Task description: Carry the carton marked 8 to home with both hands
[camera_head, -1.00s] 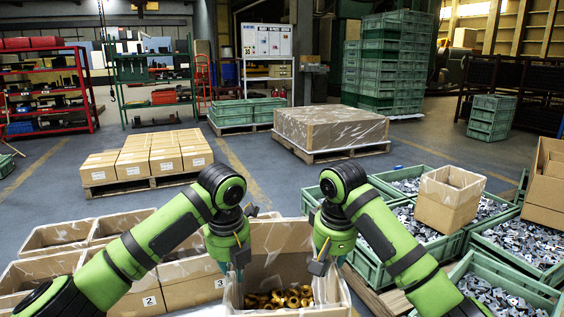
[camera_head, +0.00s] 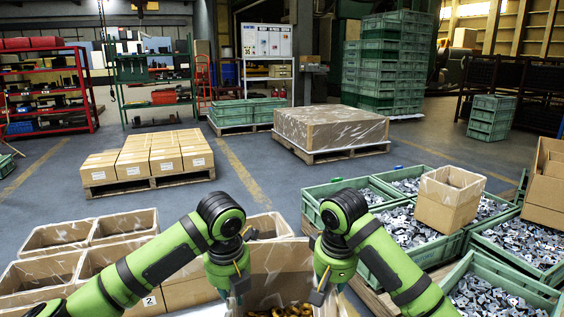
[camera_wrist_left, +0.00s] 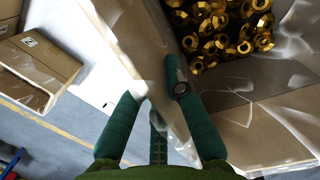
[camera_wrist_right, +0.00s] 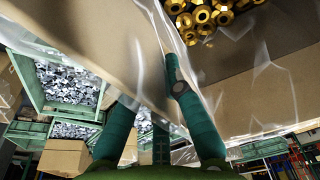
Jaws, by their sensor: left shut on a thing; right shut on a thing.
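An open carton (camera_head: 284,268) with clear film over its rim holds brass-coloured nuts (camera_head: 290,311). It is at the bottom centre of the head view, cut off by the lower edge. No number 8 shows on its visible faces. My left gripper (camera_head: 236,288) is shut on its left wall, one finger inside and one outside; the wall (camera_wrist_left: 125,50) and nuts (camera_wrist_left: 225,30) show in the left wrist view. My right gripper (camera_head: 323,288) is shut on the right wall (camera_wrist_right: 95,45) in the same way. The carton's underside is hidden.
Several open cartons (camera_head: 58,235) stand at left, one marked 2 (camera_head: 150,300). Green crates of metal parts (camera_head: 400,226) and an open carton (camera_head: 450,200) are at right. Pallets with closed cartons (camera_head: 148,158) and a wrapped load (camera_head: 330,130) stand beyond clear floor (camera_head: 280,180).

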